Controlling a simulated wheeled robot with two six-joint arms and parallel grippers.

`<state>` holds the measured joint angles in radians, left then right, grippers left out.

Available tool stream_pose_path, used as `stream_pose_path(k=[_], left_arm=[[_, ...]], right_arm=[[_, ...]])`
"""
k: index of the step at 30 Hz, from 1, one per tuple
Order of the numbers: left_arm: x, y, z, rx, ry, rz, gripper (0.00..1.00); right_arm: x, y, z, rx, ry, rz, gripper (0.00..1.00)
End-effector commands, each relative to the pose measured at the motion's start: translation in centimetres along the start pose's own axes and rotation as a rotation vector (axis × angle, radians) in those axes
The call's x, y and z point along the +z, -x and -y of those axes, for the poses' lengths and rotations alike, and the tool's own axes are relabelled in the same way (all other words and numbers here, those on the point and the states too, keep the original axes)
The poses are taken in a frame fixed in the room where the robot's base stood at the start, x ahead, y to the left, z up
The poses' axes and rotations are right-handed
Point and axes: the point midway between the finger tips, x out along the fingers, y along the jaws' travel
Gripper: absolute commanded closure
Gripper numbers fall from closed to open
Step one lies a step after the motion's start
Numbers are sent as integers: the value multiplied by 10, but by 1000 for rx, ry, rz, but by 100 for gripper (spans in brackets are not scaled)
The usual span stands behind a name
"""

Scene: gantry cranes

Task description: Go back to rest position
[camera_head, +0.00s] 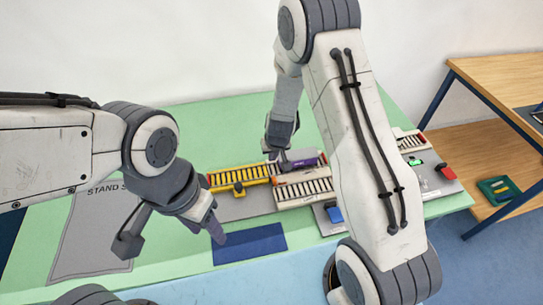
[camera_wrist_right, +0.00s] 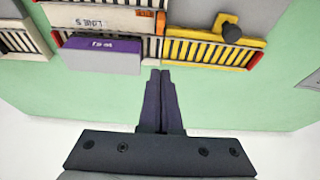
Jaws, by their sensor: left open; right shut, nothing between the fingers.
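My left gripper (camera_head: 172,239) is open and empty, with its fingers spread above the green table, between the grey "STAND" sheet and the dark blue rectangle. My right gripper (camera_head: 281,160) points down at the crane rails in the head view, partly behind my own right arm. In the right wrist view my right gripper (camera_wrist_right: 160,72) is shut with nothing between its fingers. Its tips are by the gap between the purple block (camera_wrist_right: 101,52) and the yellow rail (camera_wrist_right: 212,53). I cannot tell whether they touch anything.
The green table (camera_head: 215,130) carries the yellow rail (camera_head: 239,177), a white rail (camera_head: 303,188) and the purple block (camera_head: 305,163). A blue block (camera_head: 334,214) and a red block (camera_head: 448,172) sit further right. The dark blue rectangle (camera_head: 250,243) and grey sheet (camera_head: 92,235) lie flat. A wooden desk (camera_head: 500,80) stands at right.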

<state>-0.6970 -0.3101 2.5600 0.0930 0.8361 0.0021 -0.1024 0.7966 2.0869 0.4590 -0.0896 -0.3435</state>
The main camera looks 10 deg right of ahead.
Motion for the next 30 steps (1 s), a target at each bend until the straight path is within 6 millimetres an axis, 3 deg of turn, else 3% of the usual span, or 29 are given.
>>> stream_pose_path(k=[7,10,14,16,19,23,27,30], left_arm=[[0,1,0,0,-1,0,50],[0,0,0,0,-1,0,50],[0,-7,1,0,-1,0,50],[1,-13,1,0,-1,0,50],[1,-20,2,0,-1,0,50],[2,-30,2,0,-1,0,50],[2,-39,3,0,-1,0,50],[2,-43,3,0,-1,0,50]], right_arm=[[1,5,-1,0,-1,1,100],[0,12,7,-13,12,2,100],[7,46,43,-74,78,22,100],[20,76,69,-119,135,46,100],[50,122,102,-177,232,96,100],[101,179,125,-221,359,161,100],[159,226,124,-232,487,227,100],[191,248,115,-223,557,261,100]])
